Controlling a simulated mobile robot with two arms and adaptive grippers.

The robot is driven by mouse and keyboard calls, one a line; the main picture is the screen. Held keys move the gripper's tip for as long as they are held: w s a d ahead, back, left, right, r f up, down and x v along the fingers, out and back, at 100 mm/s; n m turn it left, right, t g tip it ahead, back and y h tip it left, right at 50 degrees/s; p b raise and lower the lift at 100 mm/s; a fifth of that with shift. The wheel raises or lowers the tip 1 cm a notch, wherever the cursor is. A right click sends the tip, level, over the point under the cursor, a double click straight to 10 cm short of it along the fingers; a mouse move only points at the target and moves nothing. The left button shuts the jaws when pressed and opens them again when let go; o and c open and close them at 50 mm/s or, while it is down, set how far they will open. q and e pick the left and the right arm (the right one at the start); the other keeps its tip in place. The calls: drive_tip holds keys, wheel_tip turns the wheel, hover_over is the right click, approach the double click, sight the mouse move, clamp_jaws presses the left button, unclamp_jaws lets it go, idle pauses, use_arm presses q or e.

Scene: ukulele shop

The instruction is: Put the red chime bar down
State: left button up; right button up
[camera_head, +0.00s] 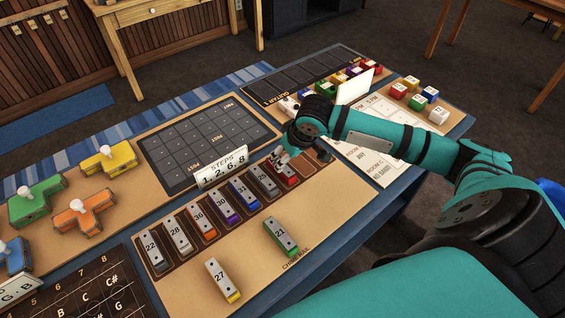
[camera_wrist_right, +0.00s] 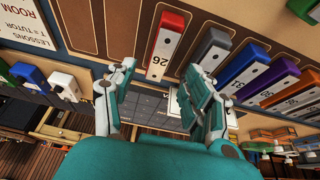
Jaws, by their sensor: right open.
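The red chime bar (camera_head: 286,174), numbered 26 in the right wrist view (camera_wrist_right: 166,45), lies in a slot of the brown chime rail (camera_head: 155,255), beside the grey bar 25 (camera_head: 266,184). My right gripper (camera_head: 282,157) is at the far end of the red bar and partly covers it in the head view. In the right wrist view its two fingers (camera_wrist_right: 158,85) are spread apart with nothing between them. The red bar appears just past the fingertips. My left gripper is in neither view.
Several other bars fill slots toward the left. Bars 21 (camera_head: 281,238) and 27 (camera_head: 222,281) lie loose on the board in front. A steps card reading 2, 6, 8 (camera_head: 222,166) stands behind the rail. Empty slots show beside the red bar in the wrist view (camera_wrist_right: 118,25).

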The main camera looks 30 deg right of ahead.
drive_tip(key=v, duration=0.5)
drive_tip(key=shift+r, duration=0.25)
drive_tip(key=shift+s+f, duration=0.1)
